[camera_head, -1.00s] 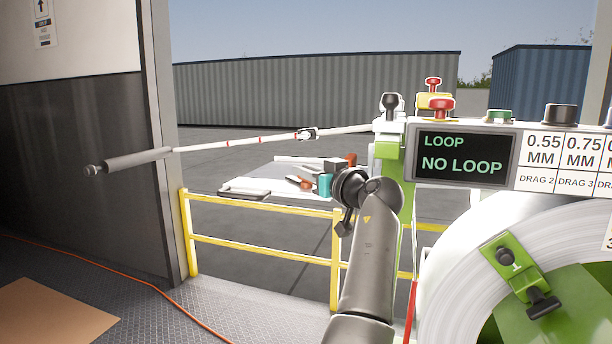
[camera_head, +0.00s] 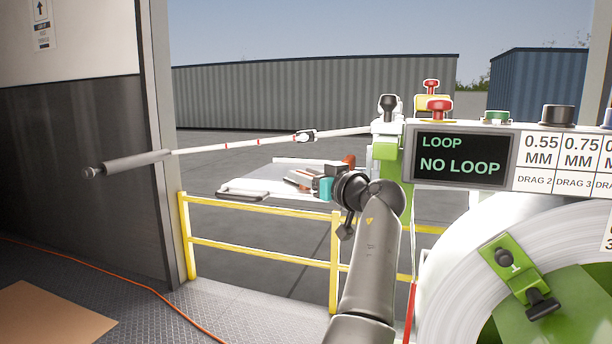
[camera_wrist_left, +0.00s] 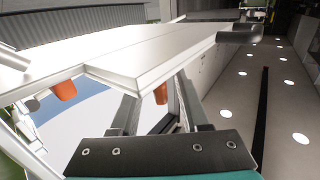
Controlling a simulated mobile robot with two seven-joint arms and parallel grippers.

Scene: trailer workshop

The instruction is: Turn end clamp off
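No part is labelled as the end clamp, so I cannot tell which one it is. A white panel (camera_head: 270,182) with a dark handle (camera_head: 242,194) lies outside past the rail; the wrist view shows the white panel (camera_wrist_left: 130,60) close up. Orange parts sit at it: one at its right end (camera_head: 348,160), and orange knobs (camera_wrist_left: 65,90) and (camera_wrist_left: 160,94) below its edge. My left gripper (camera_head: 301,179), teal at its base, is at the panel's near right side. In the wrist view its fingers (camera_wrist_left: 160,85) are apart, their tips hidden behind the panel. My right gripper is not in view.
A machine with a "NO LOOP" display (camera_head: 462,160), red (camera_head: 438,108) and black knobs (camera_head: 388,106) and a reel stands at right. A yellow rail (camera_head: 262,248) crosses the opening. A white pole with a grey grip (camera_head: 135,161) reaches left. An orange cable (camera_head: 150,292) lies on the floor.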

